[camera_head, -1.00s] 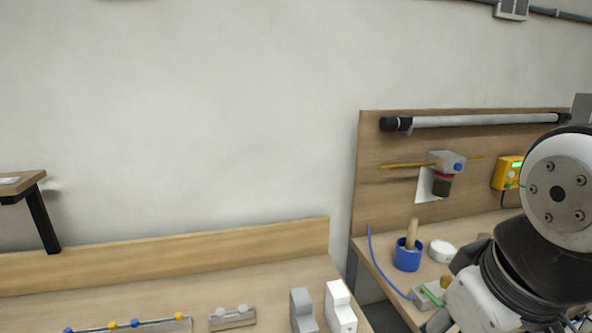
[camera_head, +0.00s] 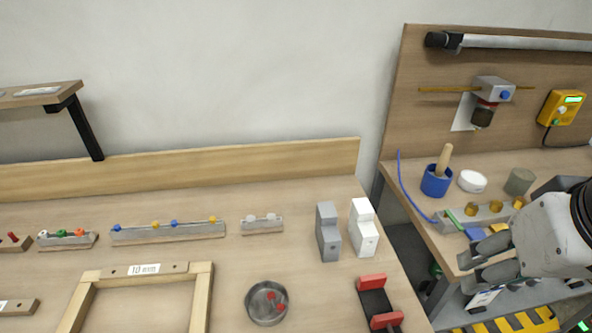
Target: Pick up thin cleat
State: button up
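No part is plainly labelled as the thin cleat, and I cannot tell which it is. Two stepped upright blocks stand side by side at the table's right end: a grey block (camera_head: 328,234) and a white block (camera_head: 363,232). The grey one looks a little slimmer. My gripper (camera_head: 468,269) is at the right, over the gap and the side bench edge, well right of both blocks. Its two dark grey fingers are apart, with nothing visible between them.
A black clamp with red ends (camera_head: 374,302), a round metal dish (camera_head: 266,303) and a wooden frame marked 10 mm (camera_head: 202,295) lie on the table. Racks with coloured knobs (camera_head: 168,232) line the back. A blue cup (camera_head: 436,182) stands on the right bench.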

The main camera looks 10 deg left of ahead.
aim_at(166, 268)
jog(key=k+l+u, duration=0.15)
jog(key=u, duration=0.35)
jog(key=k+l+u, duration=0.15)
jog(key=u, duration=0.35)
jog(key=k+u, duration=0.2)
jog(key=u, duration=0.3)
jog(key=i+j+z, duration=0.5)
jog(key=j, duration=0.15)
jog(key=i+j+z, duration=0.25)
jog(key=j+z, duration=0.3)
jog(key=j, duration=0.2)
jog(key=i, duration=0.05)
